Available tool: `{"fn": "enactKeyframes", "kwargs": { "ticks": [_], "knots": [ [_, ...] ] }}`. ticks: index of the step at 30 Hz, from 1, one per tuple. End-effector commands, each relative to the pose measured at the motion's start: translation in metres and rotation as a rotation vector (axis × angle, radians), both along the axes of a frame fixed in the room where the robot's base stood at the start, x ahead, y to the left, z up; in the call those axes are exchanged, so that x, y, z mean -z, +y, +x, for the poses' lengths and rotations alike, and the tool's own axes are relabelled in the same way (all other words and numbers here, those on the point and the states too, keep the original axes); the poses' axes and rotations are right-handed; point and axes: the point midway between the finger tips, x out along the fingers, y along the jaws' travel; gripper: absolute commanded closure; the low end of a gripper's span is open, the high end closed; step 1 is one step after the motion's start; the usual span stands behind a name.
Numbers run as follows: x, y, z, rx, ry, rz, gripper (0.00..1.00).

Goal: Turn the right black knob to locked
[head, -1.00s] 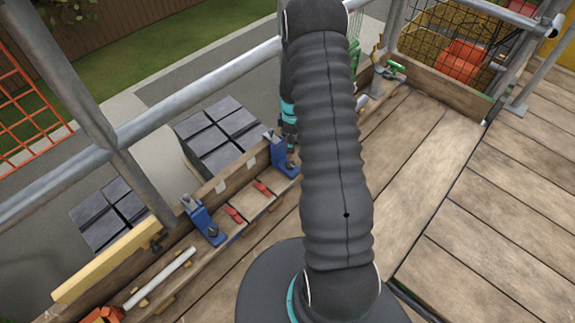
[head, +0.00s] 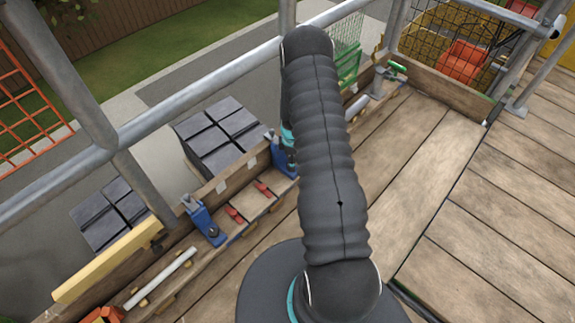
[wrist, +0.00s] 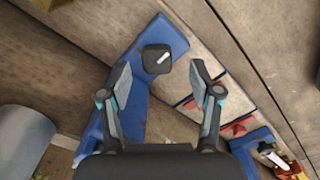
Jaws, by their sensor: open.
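The right black knob (wrist: 156,58) sits on the blue clamp (wrist: 136,95) in the wrist view, its white mark slanting up to the right. My gripper (wrist: 161,78) is open, with one finger on each side just below the knob in the picture; I cannot tell whether either touches it. In the head view this right blue clamp (head: 283,162) is partly behind my arm, and its knob and my fingertips are hidden. The left black knob (head: 213,230) is on the left blue clamp (head: 203,215); it also shows at the lower right in the wrist view (wrist: 267,149).
Red pieces (head: 263,189) lie on the wooden ledge between the clamps. A metal rail (head: 200,85) runs behind the ledge. A white tube (head: 160,278) lies at lower left. A grey cylinder (wrist: 22,140) is at left in the wrist view. The plank deck (head: 460,240) is clear.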

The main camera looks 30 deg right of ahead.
Motion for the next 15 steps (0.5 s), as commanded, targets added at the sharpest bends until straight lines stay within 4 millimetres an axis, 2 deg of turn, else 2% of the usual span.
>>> {"fn": "enactKeyframes", "kwargs": {
  "ticks": [6, 15],
  "knots": [
    [0.02, 0.0, 0.0, 0.001, 0.0, 0.0, 0.36],
    [0.024, 0.0, 0.0, 0.001, -0.001, 0.0, 0.36]
  ]
}}
